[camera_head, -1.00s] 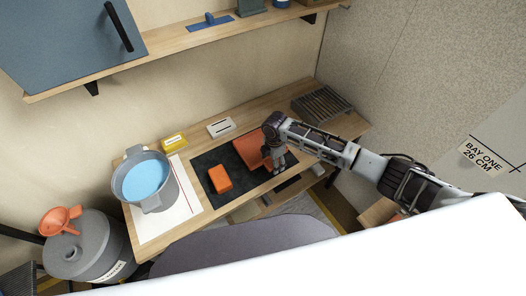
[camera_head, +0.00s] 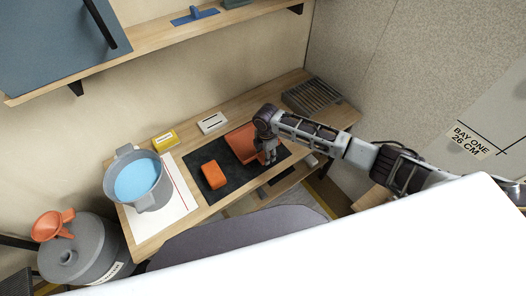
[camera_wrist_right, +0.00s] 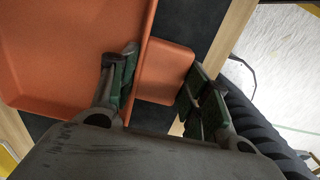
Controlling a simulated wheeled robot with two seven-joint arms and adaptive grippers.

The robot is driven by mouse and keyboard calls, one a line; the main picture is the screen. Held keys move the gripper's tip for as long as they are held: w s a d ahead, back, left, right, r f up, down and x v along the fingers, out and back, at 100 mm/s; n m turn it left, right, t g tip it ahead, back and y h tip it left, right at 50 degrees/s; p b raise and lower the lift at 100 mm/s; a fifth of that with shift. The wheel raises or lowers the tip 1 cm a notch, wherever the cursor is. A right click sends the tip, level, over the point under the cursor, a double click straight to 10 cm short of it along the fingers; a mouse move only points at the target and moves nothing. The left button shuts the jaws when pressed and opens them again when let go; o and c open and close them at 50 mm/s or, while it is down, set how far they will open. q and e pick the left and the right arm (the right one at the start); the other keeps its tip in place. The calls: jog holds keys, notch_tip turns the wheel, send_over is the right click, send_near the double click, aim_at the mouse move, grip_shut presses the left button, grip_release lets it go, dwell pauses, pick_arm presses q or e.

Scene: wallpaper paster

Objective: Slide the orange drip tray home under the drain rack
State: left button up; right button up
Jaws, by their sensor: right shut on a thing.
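The orange drip tray (camera_head: 241,143) lies on the black mat on the bench. It fills the left of the right wrist view (camera_wrist_right: 65,55). My right gripper (camera_head: 269,158) is at the tray's near right side. In the right wrist view my right gripper (camera_wrist_right: 160,85) has one finger against the tray wall and the other beyond an orange tab, so it is shut on the tray. The dark slatted drain rack (camera_head: 312,97) stands at the bench's far right end, apart from the tray. My left gripper is out of view.
An orange block (camera_head: 213,176) lies on the black mat (camera_head: 206,157) left of the tray. The bench's front edge is close to the gripper.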

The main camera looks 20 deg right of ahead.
notch_tip(320, 180, up, 10)
jog(key=shift+b, duration=0.35)
dwell(0.9)
